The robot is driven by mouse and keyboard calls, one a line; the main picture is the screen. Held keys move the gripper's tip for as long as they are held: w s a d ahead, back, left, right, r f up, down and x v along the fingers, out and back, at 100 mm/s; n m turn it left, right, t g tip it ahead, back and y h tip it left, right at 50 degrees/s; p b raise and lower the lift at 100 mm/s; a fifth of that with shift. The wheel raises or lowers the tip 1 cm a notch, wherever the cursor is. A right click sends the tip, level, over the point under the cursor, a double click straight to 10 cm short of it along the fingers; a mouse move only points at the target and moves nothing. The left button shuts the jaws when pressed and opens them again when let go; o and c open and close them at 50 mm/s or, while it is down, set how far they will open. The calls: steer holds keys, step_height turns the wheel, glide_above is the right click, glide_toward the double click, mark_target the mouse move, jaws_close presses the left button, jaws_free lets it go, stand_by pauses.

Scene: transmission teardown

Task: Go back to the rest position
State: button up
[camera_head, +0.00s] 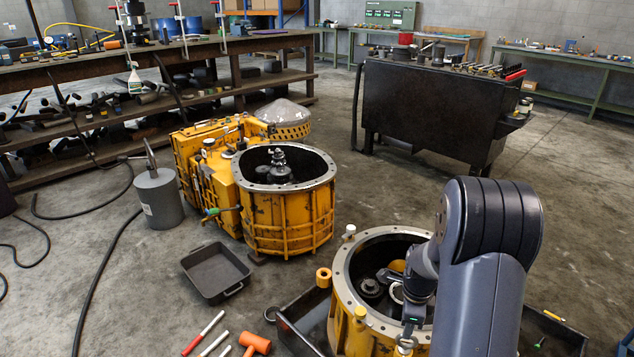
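My gripper (409,338) hangs from my dark grey arm at the lower right, over the near yellow housing. Its fingers are small and partly hidden by my arm, so I cannot tell whether it is open or holds anything. The near yellow housing (345,318) is round and open at the top, with a grey bolted flange. Dark gears or shafts (371,287) show inside it. My arm covers its right side.
A larger yellow transmission (290,222) stands mid-floor, with a grey canister (158,200) and a black pan (217,271) nearby. An orange mallet (255,344) lies in front. A dark tray (301,321) surrounds the near housing. A black workbench (425,105) stands behind.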

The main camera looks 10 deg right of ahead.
mark_target(402, 346)
step_height(402, 346, down, 8)
steer(key=shift+r+b, duration=0.25)
steer(key=shift+b, duration=0.7)
steer(key=shift+r, duration=0.1)
